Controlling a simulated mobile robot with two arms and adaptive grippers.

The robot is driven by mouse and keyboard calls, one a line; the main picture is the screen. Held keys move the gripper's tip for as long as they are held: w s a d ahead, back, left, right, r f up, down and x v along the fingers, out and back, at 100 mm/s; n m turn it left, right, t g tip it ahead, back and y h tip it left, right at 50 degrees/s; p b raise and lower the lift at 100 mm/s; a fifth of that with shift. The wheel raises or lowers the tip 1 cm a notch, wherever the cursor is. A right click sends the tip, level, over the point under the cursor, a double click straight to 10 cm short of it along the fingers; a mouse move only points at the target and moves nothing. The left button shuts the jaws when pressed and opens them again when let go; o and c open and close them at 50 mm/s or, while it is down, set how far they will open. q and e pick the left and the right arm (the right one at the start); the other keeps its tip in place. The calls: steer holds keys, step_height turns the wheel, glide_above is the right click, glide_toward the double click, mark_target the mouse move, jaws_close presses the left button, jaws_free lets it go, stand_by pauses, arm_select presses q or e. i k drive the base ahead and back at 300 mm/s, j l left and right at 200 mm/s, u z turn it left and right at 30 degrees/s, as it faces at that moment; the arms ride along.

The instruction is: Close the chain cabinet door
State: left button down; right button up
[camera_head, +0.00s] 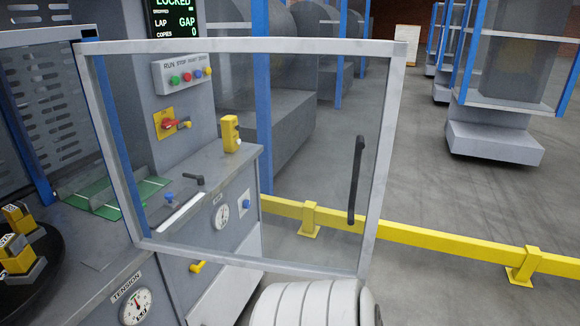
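The chain cabinet door (389,150) is a clear panel in a light grey metal frame. It stands open, swung out across the middle of the view, and the machine shows through it. Its left side is beside a blue post of the machine. A black vertical bar handle (356,180) is near its right edge. A dark round part with yellow and grey blocks (18,245) shows at the far left, partly cut off.
Behind the panel is a console with buttons (183,77), a red-and-yellow switch (167,124) and a gauge (221,216). A tension dial (136,306) is at lower left. A low yellow rail (440,236) crosses the floor.

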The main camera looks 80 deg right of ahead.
mark_target(396, 52)
steer(key=k+l+z, duration=0.1)
steer(key=l+z, duration=1.05)
steer(key=l, duration=0.15)
steer(key=l+u, duration=0.25)
steer(key=l, duration=0.25)
steer(key=k+l+u, duration=0.1)
steer(key=l+u, duration=0.15)
steer(key=l, duration=0.2)
steer(key=k+l+u, duration=0.1)
steer(key=l+u, duration=0.2)
steer(key=l, duration=0.2)
steer(key=l+u, duration=0.35)
steer(key=i+l+u, duration=0.1)
steer(key=l+u, duration=0.6)
